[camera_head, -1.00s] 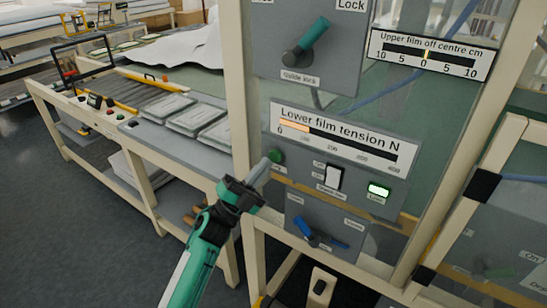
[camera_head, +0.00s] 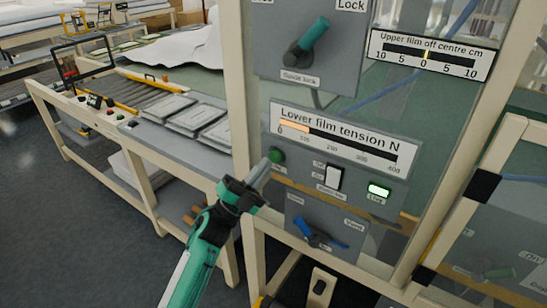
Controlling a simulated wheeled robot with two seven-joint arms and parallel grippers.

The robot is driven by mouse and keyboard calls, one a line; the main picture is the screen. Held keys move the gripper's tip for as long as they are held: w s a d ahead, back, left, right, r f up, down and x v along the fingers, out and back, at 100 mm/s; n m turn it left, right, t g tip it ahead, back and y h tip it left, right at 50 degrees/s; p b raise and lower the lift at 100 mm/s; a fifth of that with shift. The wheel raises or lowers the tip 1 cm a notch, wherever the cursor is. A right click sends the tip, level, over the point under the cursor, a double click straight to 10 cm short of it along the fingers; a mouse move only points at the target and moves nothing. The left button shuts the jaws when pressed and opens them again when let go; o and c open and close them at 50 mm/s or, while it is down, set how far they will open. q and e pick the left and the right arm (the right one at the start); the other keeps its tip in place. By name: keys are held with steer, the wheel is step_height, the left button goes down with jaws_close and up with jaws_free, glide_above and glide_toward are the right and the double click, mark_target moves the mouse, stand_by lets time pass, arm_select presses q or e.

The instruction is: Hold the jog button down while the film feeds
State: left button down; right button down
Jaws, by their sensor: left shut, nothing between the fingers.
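The green round button (camera_head: 276,155) is on the grey panel under the lower film tension gauge (camera_head: 343,139). My left gripper (camera_head: 264,168) is shut and empty, with its fingertips at or just in front of the green button's lower left. I cannot tell whether it touches or presses the button. The gauge's orange bar reads near 100. To the right of the button are a white rocker switch (camera_head: 333,177) and a lit green lamp (camera_head: 379,190). My right gripper is not in view.
Above is a green-handled guide lock lever (camera_head: 308,42) and an upper film off-centre gauge (camera_head: 430,54). A blue-handled lever (camera_head: 305,228) sits below. Cream frame posts (camera_head: 238,85) stand beside the panel. A bench with grey pads (camera_head: 170,110) is at left.

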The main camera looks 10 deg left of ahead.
arm_select(q)
steer(key=shift+w, duration=0.15)
stand_by(0.5)
steer(key=shift+w+d, duration=0.15)
steer(key=shift+w, duration=0.1)
steer(key=shift+w+d+b, duration=0.15)
steer(key=shift+w+b, duration=0.2)
steer(key=shift+b, duration=0.1)
stand_by(0.6)
steer(key=shift+s, duration=0.15)
stand_by(3.4)
steer(key=shift+s+a, duration=0.3)
steer(key=shift+s, duration=0.35)
steer(key=shift+s+a+p, duration=0.15)
steer(key=shift+s+a, duration=0.15)
steer(key=shift+s, duration=0.45)
steer(key=shift+s+a+p, duration=0.1)
steer(key=shift+s+a, duration=0.15)
steer(key=shift+s, duration=0.55)
steer(key=shift+s+a+p, duration=0.15)
steer(key=shift+s+a, duration=0.15)
steer(key=shift+s, duration=0.45)
